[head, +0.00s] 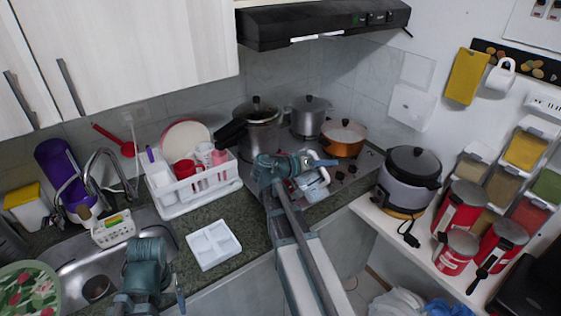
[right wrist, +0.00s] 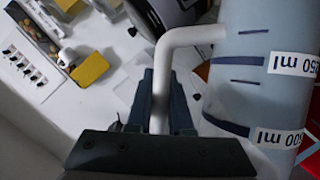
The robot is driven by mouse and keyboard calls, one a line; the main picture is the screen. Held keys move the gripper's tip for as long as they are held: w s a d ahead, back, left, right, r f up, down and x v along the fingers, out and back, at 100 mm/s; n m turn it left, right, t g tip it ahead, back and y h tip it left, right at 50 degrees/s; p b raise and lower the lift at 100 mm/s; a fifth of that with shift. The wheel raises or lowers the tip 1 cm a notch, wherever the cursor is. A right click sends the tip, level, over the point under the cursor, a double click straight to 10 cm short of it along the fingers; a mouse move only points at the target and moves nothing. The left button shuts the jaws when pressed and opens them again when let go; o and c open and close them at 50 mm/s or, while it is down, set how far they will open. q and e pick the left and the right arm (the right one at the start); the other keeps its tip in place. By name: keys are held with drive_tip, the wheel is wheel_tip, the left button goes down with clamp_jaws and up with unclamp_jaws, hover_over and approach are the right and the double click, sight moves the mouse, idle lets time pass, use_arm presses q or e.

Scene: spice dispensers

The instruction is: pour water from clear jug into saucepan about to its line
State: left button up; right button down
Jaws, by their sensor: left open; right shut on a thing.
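The clear jug (head: 315,185) is held in my right gripper (head: 308,163) over the front of the stove. In the right wrist view, the gripper's fingers (right wrist: 160,95) are shut on the jug's pale handle (right wrist: 190,36). The jug's wall (right wrist: 235,100) shows dark marks and ml labels that read upside down there. I cannot tell the water level. An orange pan (head: 343,146), possibly the saucepan, sits on the stove behind and right of the jug; its inside and any line are not visible. My left gripper (head: 148,252) is open and empty near the sink.
A tall dark-handled pot (head: 262,135) and a silver pot (head: 308,124) stand at the back of the stove. A white dish rack (head: 190,203) is to the left. A rice cooker (head: 408,185) and red tins (head: 459,208) occupy the right shelf. The range hood (head: 320,22) hangs above.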

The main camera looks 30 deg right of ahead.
drive_tip(key=shift+w+a+r+n+g+p, duration=0.1)
drive_tip(key=shift+w+r+n+g+p, duration=0.15)
drive_tip(key=shift+r, duration=0.25)
drive_tip(key=shift+w+r+n+g+p, duration=0.1)
drive_tip(key=shift+r+n+p, duration=0.15)
drive_tip(key=shift+r+n, duration=0.15)
idle(0.8)
drive_tip(key=shift+w+a+r+n+g+h+p, duration=0.15)
drive_tip(key=shift+w+r+n+h+p, duration=0.15)
drive_tip(key=shift+r, duration=0.25)
drive_tip(key=shift+w+r+n+g+h+p, duration=0.1)
drive_tip(key=shift+w+r+n+p, duration=0.1)
drive_tip(key=shift+w+r+n, duration=0.25)
idle(2.6)
